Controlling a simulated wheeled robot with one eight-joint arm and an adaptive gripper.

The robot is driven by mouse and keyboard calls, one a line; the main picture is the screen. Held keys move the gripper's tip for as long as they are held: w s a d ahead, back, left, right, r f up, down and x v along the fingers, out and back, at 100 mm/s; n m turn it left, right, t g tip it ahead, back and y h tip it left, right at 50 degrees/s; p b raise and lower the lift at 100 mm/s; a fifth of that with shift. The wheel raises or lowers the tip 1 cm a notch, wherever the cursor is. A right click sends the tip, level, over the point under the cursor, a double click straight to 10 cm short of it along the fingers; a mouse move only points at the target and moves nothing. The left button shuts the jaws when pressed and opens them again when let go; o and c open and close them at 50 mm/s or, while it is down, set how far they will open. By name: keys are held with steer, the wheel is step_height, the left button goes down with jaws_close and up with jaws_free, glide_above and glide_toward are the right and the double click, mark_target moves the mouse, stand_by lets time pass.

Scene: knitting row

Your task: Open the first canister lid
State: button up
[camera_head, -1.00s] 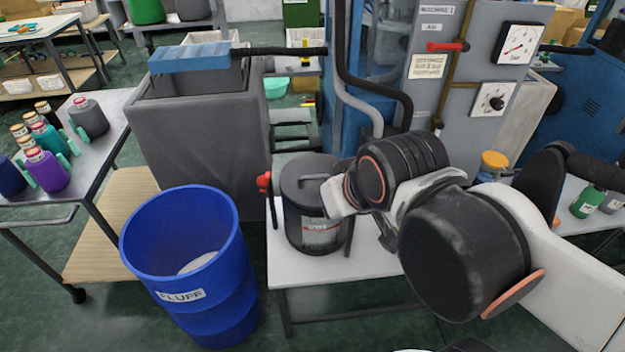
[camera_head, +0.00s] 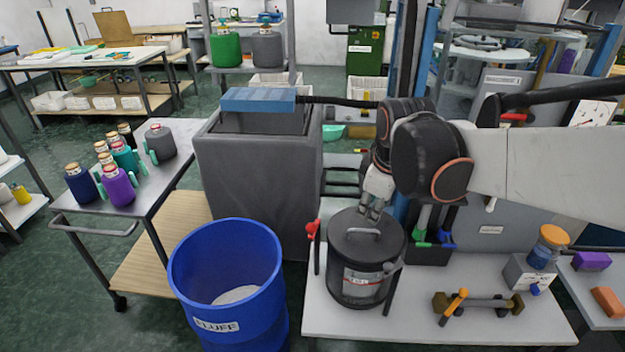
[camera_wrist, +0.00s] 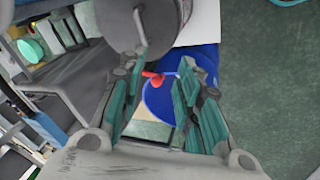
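A dark grey canister (camera_head: 362,284) with a white label stands upright on the white table. Its round flat lid (camera_head: 352,246) is seated on top, with a light bar handle across it. My gripper (camera_head: 371,212) points down just above the back part of the lid, close to the handle; whether it touches cannot be told. In the wrist view my gripper (camera_wrist: 163,68) is open, its teal-padded fingers apart with nothing between them. The lid with its handle also shows in the wrist view (camera_wrist: 160,18), beyond the fingertips at the top.
A red-knobbed lever (camera_head: 313,229) stands left of the canister. A blue fluff barrel (camera_head: 225,262) is at front left. A dumbbell-like tool (camera_head: 480,304) and an orange-lidded jar (camera_head: 547,248) are on the right. A black holder (camera_head: 428,254) stands behind.

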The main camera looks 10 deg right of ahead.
mark_target(365, 231)
steer(key=w+d+f+n+g+p, duration=0.1)
steer(key=w+d+f+n+g, duration=0.15)
steer(key=w+f+n, duration=0.4)
steer(key=shift+m+t, duration=0.35)
steer(key=shift+m, duration=0.2)
steer(key=w+f+b, duration=0.1)
steer(key=f, duration=0.3)
steer(key=w+d+f+b, duration=0.1)
steer(key=f, duration=0.2)
steer(key=w+f+b, duration=0.1)
steer(key=w+f, duration=0.1)
steer(key=f, duration=0.2)
steer(key=shift+w+d+f+b, duration=0.1)
steer(key=shift+d+f+b, duration=0.15)
steer(key=shift+f+b, duration=0.05)
jaws_close()
